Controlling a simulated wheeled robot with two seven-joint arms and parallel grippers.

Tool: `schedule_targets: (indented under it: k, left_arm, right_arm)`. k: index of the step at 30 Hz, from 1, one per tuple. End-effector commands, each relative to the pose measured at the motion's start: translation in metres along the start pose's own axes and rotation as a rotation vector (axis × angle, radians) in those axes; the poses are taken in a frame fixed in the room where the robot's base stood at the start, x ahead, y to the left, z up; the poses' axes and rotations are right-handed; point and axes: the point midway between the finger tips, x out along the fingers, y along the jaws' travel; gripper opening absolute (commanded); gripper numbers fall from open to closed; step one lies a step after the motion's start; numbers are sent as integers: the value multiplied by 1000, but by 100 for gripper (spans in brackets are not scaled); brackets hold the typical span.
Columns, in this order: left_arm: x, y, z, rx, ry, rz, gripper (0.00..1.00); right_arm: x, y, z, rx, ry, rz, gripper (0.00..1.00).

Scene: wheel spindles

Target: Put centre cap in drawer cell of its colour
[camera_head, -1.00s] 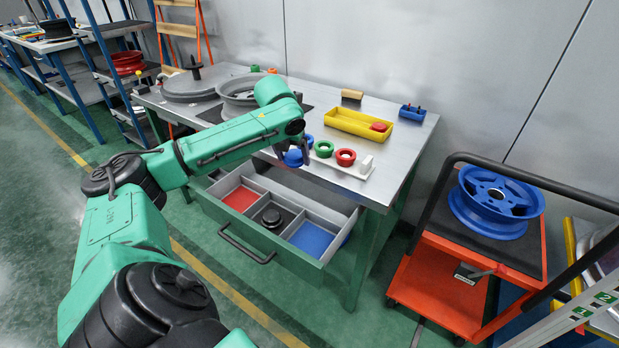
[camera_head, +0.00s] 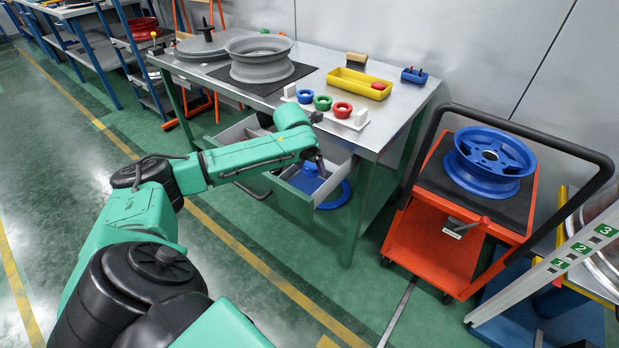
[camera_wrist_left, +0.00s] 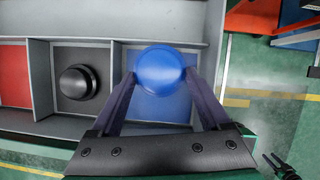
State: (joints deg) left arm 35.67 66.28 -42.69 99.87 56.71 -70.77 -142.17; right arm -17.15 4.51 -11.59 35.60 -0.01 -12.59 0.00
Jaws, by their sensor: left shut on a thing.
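My left gripper (camera_wrist_left: 162,85) is shut on the blue centre cap (camera_wrist_left: 160,70). It holds the cap over the blue-floored cell (camera_wrist_left: 150,108) of the open drawer; whether the cap touches the floor I cannot tell. In the head view the gripper (camera_head: 318,163) points down into the drawer (camera_head: 290,192), with the blue cap (camera_head: 310,168) at its tips. In the wrist view a black cap (camera_wrist_left: 76,82) sits in the grey middle cell, and the red-floored cell (camera_wrist_left: 14,78) is at the left.
An orange trolley (camera_head: 437,247) with a blue wheel (camera_head: 488,163) stands at the right.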

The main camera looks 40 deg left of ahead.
Motion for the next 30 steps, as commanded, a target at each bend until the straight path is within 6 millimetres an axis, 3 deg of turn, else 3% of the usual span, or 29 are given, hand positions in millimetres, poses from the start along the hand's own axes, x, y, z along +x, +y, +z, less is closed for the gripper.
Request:
schedule_targets:
  k: [3,6,16,17,18,26,30]
  left_arm:
    - [29,0,-13,-1,6,0,27]
    - [41,0,-18,0,2,0,27]
    - [44,0,-19,-1,2,1,27]
    - [44,0,-19,-1,2,1,87]
    - [44,0,-19,0,1,1,100]
    - [43,0,-18,0,1,1,100]
    - [30,1,-16,0,0,3,100]
  right_arm:
    - [6,2,1,2,-1,3,50]
    - [6,2,2,3,-1,3,50]
    - [5,2,2,3,-2,3,50]
    - [5,2,2,3,-2,3,50]
    - [5,2,2,3,-3,3,50]
    - [6,2,2,2,-3,3,50]
    - [3,2,2,1,-3,3,50]
